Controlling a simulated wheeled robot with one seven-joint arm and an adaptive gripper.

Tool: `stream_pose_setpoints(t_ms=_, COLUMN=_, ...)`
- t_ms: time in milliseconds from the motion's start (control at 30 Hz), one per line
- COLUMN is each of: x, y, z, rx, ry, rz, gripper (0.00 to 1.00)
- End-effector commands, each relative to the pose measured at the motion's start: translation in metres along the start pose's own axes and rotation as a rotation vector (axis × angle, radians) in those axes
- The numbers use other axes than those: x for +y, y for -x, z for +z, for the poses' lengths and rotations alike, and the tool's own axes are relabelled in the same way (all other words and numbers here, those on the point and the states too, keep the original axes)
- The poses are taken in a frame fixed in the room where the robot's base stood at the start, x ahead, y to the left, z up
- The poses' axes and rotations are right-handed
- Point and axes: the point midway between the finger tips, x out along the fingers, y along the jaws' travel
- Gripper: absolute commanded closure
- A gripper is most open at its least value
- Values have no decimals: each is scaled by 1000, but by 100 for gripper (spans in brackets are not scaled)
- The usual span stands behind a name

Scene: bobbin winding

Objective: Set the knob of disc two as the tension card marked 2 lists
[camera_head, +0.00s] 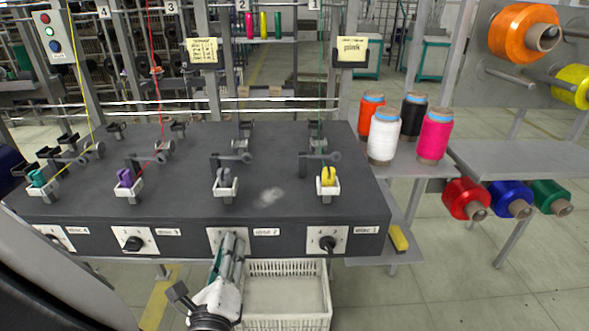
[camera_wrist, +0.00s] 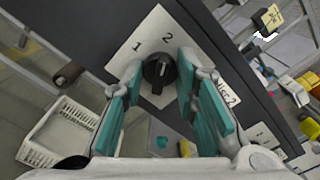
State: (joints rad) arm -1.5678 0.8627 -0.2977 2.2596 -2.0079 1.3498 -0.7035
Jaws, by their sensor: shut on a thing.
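The black knob (camera_wrist: 159,70) of disc two sits on a white plate (camera_wrist: 160,28) in the wrist view. Numerals 1 and 2 show on the plate; a light mark shows on the knob, but its setting is unclear. My gripper (camera_wrist: 160,72) has its teal-padded fingers on both sides of the knob, shut on it. In the head view my gripper (camera_head: 233,240) covers most of the disc 2 plate (camera_head: 214,234), hiding the knob. A yellow card with fine print (camera_head: 202,50) hangs on a rear post; its text and mark are unreadable.
Another yellow card (camera_head: 352,50) hangs to the right. The disc 3 knob (camera_head: 133,243) and disc 1 knob (camera_head: 327,243) flank my gripper on the dark machine front. A white crate (camera_head: 285,322) stands below. Thread cones, including a white one (camera_head: 384,137), stand at right.

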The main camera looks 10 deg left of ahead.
Motion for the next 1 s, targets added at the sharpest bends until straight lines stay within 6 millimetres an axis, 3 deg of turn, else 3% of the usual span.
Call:
stream_pose_setpoints(t_ms=367, x=-2, y=2, z=2, rx=1, ry=199, rz=2, gripper=100)
stream_pose_setpoints(t_ms=1000, x=0, y=2, z=2, rx=-1, ry=781, rz=2, gripper=100)
